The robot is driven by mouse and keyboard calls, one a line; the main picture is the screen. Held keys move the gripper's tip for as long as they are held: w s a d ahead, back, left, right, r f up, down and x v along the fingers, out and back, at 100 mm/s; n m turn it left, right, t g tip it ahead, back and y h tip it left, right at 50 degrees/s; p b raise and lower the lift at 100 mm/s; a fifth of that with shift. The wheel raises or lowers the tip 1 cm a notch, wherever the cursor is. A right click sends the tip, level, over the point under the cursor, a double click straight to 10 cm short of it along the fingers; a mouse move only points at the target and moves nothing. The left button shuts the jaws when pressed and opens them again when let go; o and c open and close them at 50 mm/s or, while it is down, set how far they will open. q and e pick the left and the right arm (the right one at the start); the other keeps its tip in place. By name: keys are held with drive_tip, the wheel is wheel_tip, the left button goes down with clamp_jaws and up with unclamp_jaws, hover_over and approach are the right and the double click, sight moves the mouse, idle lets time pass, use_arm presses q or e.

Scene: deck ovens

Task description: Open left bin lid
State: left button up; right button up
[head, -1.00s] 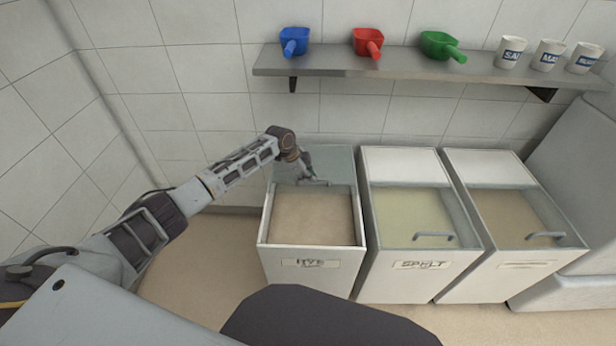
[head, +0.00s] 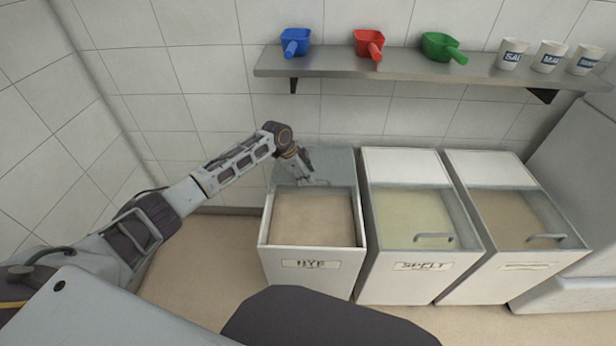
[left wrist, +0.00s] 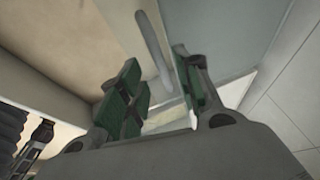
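The left bin (head: 312,265), labelled RYE, is white and holds a beige fill that shows uncovered at the front. In the left wrist view the grey handle bar (left wrist: 152,45) runs between the two green-padded fingers (left wrist: 157,92). The fingers are apart, with gaps beside the bar. My right gripper is out of view.
The SPELT bin (head: 408,285) and another bin (head: 500,285) stand to the right with their clear lids forward. A wall shelf (head: 400,69) above holds blue, red and green scoops and several white cups. Floor is clear left of the bins.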

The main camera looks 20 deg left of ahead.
use_arm(q)
drive_tip(key=v, duration=0.9)
drive_tip(key=shift+r, duration=0.2)
drive_tip(key=shift+s, duration=0.2)
